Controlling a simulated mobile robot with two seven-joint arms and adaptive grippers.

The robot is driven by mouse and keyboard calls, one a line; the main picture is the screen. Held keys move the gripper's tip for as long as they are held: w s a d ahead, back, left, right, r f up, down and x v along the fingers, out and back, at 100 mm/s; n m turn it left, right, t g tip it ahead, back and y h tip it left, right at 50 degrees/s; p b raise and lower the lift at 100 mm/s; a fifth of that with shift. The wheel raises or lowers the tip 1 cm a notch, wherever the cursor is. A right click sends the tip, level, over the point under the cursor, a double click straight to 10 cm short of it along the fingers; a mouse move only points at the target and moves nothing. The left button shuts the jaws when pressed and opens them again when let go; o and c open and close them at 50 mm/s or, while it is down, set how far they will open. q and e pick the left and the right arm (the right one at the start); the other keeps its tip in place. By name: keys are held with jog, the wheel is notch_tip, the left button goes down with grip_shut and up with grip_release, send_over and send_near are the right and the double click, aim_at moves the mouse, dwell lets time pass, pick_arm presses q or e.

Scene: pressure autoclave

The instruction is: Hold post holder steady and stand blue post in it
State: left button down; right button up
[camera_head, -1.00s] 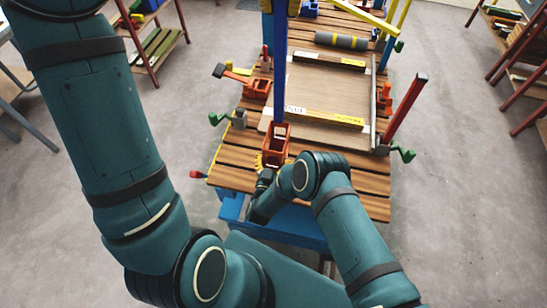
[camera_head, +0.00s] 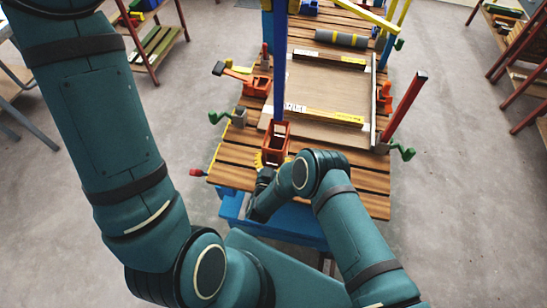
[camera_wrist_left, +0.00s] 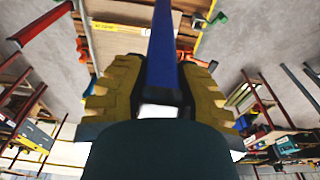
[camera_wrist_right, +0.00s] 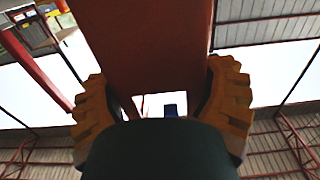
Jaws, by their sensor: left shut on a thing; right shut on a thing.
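The blue post (camera_head: 280,65) stands upright over the orange-red post holder (camera_head: 276,142) at the near end of the slatted table. Its lower end meets the holder's top opening; I cannot tell how far inside it is. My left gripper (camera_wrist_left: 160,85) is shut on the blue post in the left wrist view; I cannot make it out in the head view. My right gripper (camera_head: 263,163) is shut on the holder from the near side. The right wrist view shows its yellow fingers (camera_wrist_right: 158,80) on both sides of the holder's wall.
A brown panel (camera_head: 325,90) with yellow-labelled strips lies on the slatted table (camera_head: 235,180). Orange clamps (camera_head: 257,87) and green handles (camera_head: 403,152) line its edges. A red post (camera_head: 408,105) leans at the right. Grey floor lies open on both sides.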

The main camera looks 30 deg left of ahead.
aim_at(279, 58)
pick_arm(q)
jog(key=shift+f, duration=12.35)
jog(key=c, duration=0.8)
grip_release()
jog(key=shift+o, duration=0.2)
jog(key=r, duration=0.4)
jog(key=s+r, duration=0.1)
jog(key=r, duration=0.7)
jog(key=shift+s+d, duration=0.2)
pick_arm(e)
jog(key=o, duration=1.2)
